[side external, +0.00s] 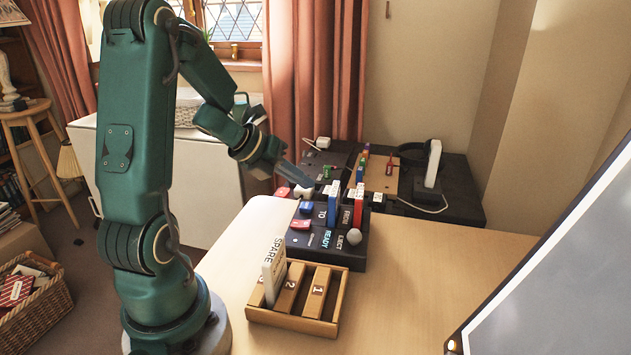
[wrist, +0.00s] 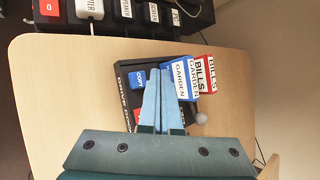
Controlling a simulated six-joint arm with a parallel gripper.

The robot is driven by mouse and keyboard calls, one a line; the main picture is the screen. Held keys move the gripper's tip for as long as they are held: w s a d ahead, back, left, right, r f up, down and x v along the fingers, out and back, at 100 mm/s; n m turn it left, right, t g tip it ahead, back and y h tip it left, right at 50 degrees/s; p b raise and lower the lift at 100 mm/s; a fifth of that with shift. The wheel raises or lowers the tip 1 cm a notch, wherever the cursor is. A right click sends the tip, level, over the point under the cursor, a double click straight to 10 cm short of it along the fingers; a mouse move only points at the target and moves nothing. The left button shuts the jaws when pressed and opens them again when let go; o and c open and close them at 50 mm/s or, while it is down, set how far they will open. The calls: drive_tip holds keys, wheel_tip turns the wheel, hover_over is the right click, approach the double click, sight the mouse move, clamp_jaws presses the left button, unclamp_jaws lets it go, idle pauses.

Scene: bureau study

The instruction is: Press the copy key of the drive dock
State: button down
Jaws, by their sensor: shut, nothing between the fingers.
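The drive dock (side external: 318,262) is a dark box on the light wooden desk, with "TO", "FROM", "READY" and "EJECT" labels. A blue drive (side external: 332,204) and a red drive (side external: 358,205) stand upright in it. The wrist view shows them labelled "GARDEN" (wrist: 180,80) and "BILLS" (wrist: 207,75). The blue copy key (wrist: 138,79) is on the dock's top; it also shows in the side view (side external: 306,207). A red key (side external: 300,224) sits beside it. My gripper (wrist: 160,73) is shut and empty, its fingers over the dock, between the copy key and the blue drive in the wrist view.
A wooden rack (side external: 337,314) with numbered slots holds an upright "SPARE" drive (side external: 273,272) in front of the dock. A white knob (side external: 354,236) sits at the dock's edge.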

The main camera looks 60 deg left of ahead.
sight(312, 204)
drive_tip(key=shift+f, duration=1.25)
idle(1.2)
drive_tip(key=shift+f, duration=0.4)
drive_tip(key=shift+f, duration=0.55)
idle(0.5)
drive_tip(key=shift+r, duration=1)
drive_tip(key=shift+r, duration=2.5)
